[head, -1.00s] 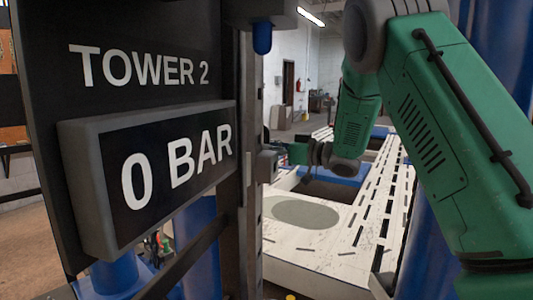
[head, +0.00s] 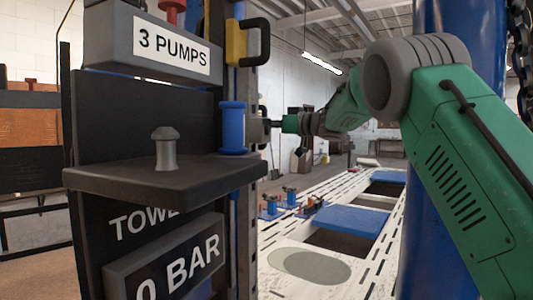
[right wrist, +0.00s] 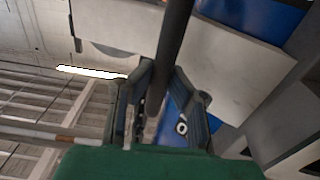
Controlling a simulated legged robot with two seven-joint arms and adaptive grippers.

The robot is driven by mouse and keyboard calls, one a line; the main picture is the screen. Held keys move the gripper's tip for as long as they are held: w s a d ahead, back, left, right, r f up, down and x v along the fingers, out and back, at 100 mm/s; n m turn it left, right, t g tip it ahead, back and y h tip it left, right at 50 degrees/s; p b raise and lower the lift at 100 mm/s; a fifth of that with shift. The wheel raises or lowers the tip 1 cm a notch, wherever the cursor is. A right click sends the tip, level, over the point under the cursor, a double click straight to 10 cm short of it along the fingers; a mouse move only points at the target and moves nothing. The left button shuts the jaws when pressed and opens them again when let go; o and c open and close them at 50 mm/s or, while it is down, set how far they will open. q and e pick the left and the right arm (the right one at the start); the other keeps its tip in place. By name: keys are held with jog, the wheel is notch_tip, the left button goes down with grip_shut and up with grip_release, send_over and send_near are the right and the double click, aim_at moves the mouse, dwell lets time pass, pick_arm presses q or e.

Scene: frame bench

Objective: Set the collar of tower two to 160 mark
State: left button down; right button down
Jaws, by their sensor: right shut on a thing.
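Tower two stands at the left in the head view, its lettered panel (head: 140,222) partly covered by a dark shelf. A small grey block (head: 257,131), which looks like the collar, sits on its upright post (head: 246,210). My right gripper (head: 277,124) reaches in from the right, close to this block. In the right wrist view the fingers (right wrist: 155,100) are shut on a dark bar (right wrist: 174,45). The scale marks and the collar's reading cannot be made out. My left gripper is not in view.
The shelf (head: 165,180) carries a grey knob (head: 165,148). A blue spool (head: 232,127) is beside the post. Above are a "3 PUMPS" box (head: 108,35) and a yellow block with a black handle (head: 236,42). A "0 BAR" display (head: 170,262) sits below. A slotted white bench (head: 350,215) extends behind.

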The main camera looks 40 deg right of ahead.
notch_tip(320, 180, up, 5)
jog(key=shift+d+f, duration=0.1)
dwell(0.4)
jog(key=c, duration=1.6)
grip_release()
jog(key=shift+s, duration=0.1)
jog(key=shift+o, duration=0.6)
jog(key=shift+s+d, duration=0.15)
jog(key=shift+s, duration=0.2)
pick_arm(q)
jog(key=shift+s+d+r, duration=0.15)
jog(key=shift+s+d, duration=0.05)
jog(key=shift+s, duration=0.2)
pick_arm(e)
jog(key=shift+d, duration=0.1)
